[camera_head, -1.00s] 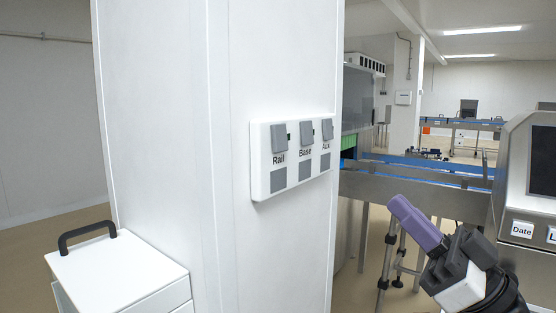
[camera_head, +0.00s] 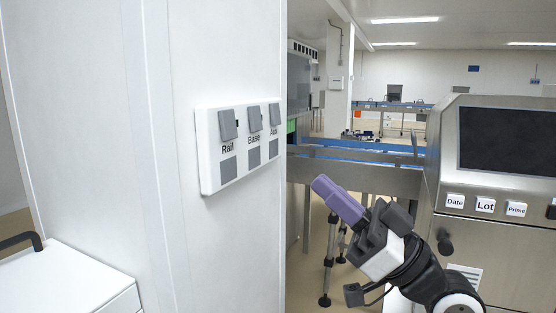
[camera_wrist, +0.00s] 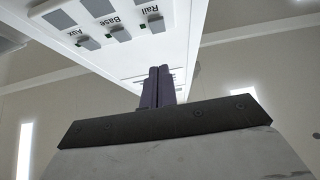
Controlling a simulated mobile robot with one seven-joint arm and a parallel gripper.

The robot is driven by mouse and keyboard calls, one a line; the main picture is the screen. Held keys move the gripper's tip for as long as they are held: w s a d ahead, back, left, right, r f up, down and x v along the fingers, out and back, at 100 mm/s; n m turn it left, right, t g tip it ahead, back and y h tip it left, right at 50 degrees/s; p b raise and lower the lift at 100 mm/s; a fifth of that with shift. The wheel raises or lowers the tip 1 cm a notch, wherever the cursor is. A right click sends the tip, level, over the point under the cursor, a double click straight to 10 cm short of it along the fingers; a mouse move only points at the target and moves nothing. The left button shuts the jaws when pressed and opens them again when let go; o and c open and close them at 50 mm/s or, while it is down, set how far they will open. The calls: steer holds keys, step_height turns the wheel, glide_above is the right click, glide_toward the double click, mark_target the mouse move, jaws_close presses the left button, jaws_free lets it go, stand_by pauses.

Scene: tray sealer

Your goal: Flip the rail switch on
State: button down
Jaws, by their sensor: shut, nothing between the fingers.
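The rail switch (camera_head: 228,125) is a grey rocker at the left end of a white panel (camera_head: 208,170) on the white column, above the label "Rail". It tilts out at its lower edge. The Base switch (camera_head: 255,118) and Aux switch (camera_head: 274,113) sit to its right and look alike. My gripper (camera_head: 322,184), with purple fingers, is shut and empty, to the right of and below the panel, apart from it. In the wrist view my gripper (camera_wrist: 160,72) points toward the column, and the rail switch (camera_wrist: 155,24) shows just beyond the fingertips.
The white column (camera_head: 120,150) fills the left. A white cabinet (camera_head: 70,285) with a black handle stands at lower left. A steel machine (camera_head: 490,245) with a dark screen and labelled buttons stands at right. A conveyor (camera_head: 360,175) runs behind my gripper.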

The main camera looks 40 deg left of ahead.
mark_target(232, 131)
steer(key=p+x, duration=0.2)
steer(key=x, duration=0.2)
steer(key=a+f+p+x, duration=0.1)
steer(key=p+x, duration=0.1)
steer(key=x, duration=0.2)
steer(key=f+p+x, duration=0.1)
steer(key=p+x, duration=0.1)
steer(key=x, duration=0.2)
steer(key=shift+s+a+r, duration=0.1)
steer(key=shift+s+a, duration=0.1)
steer(key=shift+a, duration=0.05)
steer(key=shift+s+a, duration=0.1)
steer(key=shift+a, duration=0.2)
steer(key=shift+s+a+f+b, duration=0.1)
steer(key=shift+a+f+b, duration=0.15)
steer(key=shift+f+b, duration=0.55)
steer(key=shift+a+r+y, duration=0.1)
steer(key=shift+r+y, duration=0.3)
steer(key=shift+r, duration=0.1)
steer(key=shift+g, duration=0.3)
